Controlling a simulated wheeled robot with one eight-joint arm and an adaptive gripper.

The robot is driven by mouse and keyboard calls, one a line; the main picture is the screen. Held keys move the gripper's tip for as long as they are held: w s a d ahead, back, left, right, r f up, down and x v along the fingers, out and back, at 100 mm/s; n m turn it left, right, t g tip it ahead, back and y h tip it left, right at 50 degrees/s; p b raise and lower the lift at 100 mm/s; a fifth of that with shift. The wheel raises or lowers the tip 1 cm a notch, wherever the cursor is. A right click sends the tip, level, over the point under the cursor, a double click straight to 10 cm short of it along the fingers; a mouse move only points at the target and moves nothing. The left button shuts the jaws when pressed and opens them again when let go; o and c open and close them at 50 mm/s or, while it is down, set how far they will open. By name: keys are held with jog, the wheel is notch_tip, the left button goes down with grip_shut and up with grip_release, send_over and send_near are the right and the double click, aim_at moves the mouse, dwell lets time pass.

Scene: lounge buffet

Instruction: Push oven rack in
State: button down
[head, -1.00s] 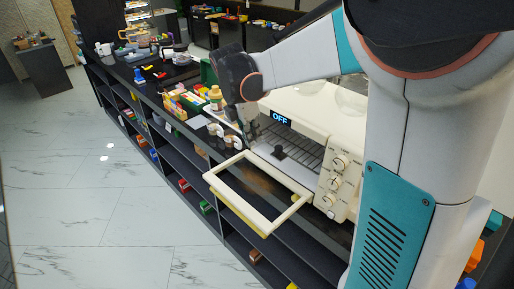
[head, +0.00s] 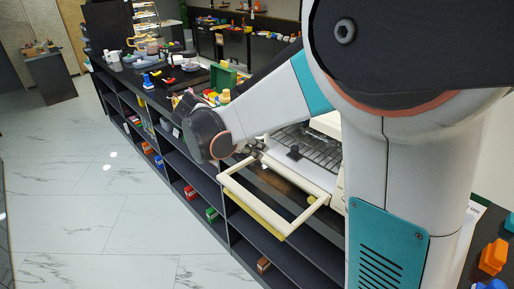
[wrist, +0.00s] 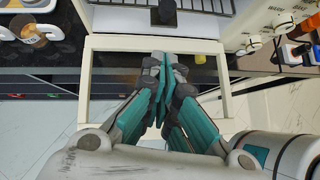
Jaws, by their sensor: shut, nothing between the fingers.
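The oven is a cream toaster oven with its door (head: 262,213) folded down, a pale frame around a see-through pane. The wire oven rack (head: 318,150) shows at the oven mouth, and a small dark block (head: 293,153) sits on it. In the wrist view the rack (wrist: 205,5) lies along the top edge, with the dark block (wrist: 165,12) at its front. My gripper (wrist: 163,60) is shut and empty, over the open door and apart from the rack. In the head view my arm hides most of the oven body and much of the gripper.
The dark shelf counter (head: 165,100) runs off to the far left with bottles, toys and a green box (head: 223,77). Cups (wrist: 30,30) stand left of the oven. Oven knobs (wrist: 283,22) are on the right. The marble floor (head: 90,210) in front is clear.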

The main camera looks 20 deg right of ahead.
aim_at(292, 146)
jog(key=x, duration=0.3)
jog(key=d+r+x, duration=0.1)
jog(key=x, duration=0.5)
jog(key=shift+w+d+r, duration=0.1)
jog(key=shift+d, duration=0.4)
jog(key=shift+w+d, duration=0.1)
jog(key=shift+d, duration=0.35)
jog(key=shift+d, duration=0.1)
jog(key=d, duration=0.1)
jog(key=w+d, duration=0.1)
jog(key=d, duration=0.1)
jog(key=d+b, duration=0.1)
jog(key=shift+w+d, duration=0.25)
jog(key=shift+w, duration=0.1)
jog(key=shift+a, duration=0.25)
